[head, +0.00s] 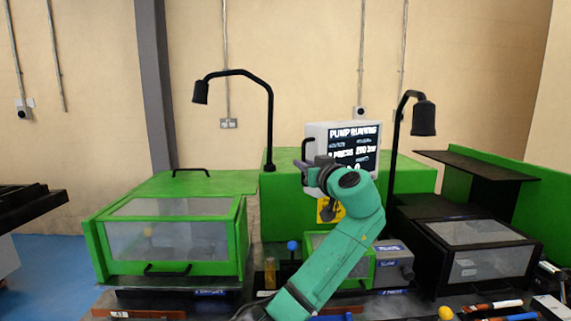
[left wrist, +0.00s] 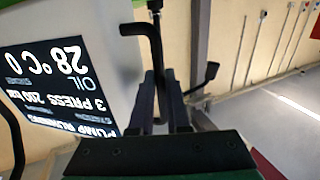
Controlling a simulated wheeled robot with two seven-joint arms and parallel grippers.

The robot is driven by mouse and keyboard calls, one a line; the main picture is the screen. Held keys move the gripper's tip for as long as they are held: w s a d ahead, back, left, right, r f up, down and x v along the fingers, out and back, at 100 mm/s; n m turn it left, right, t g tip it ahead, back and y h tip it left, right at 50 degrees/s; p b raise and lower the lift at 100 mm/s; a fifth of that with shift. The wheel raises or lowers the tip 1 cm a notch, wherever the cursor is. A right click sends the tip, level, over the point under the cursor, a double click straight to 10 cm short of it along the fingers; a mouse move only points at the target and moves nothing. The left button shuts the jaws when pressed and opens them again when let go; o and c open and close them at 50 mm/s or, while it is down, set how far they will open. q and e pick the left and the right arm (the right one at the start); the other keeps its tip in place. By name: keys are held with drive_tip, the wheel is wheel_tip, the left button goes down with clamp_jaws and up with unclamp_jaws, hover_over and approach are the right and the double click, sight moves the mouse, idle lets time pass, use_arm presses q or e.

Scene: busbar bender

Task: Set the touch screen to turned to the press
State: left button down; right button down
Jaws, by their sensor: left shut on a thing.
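The touch screen (head: 352,138) is a pale box with a dark lit display, standing over the green cabinet at the middle of the head view. The display reads "PUMP RUNNING" and faces roughly toward me. In the left wrist view the touch screen (left wrist: 58,85) fills the left side, upside down. A black handle (head: 307,147) stands out from its left edge; the handle also shows in the left wrist view (left wrist: 153,45). My left gripper (head: 312,166) is at this handle, its fingers (left wrist: 160,98) shut on it. My arm hides the screen's lower part. My right gripper is out of view.
A green box with clear panels (head: 170,236) stands at the left and a black-framed one (head: 478,248) at the right. Two black lamps, left (head: 236,74) and right (head: 422,118), flank the screen. A green cabinet (head: 410,184) is behind my arm.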

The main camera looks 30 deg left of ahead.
use_arm(q)
drive_tip(key=d, duration=0.3)
idle(0.4)
drive_tip(key=c, duration=1.2)
unclamp_jaws()
drive_tip(key=shift+o, duration=0.2)
drive_tip(key=b+v, duration=0.3)
drive_tip(key=v, duration=1.1)
drive_tip(key=shift+s+b, duration=0.3)
drive_tip(key=shift+d, duration=0.15)
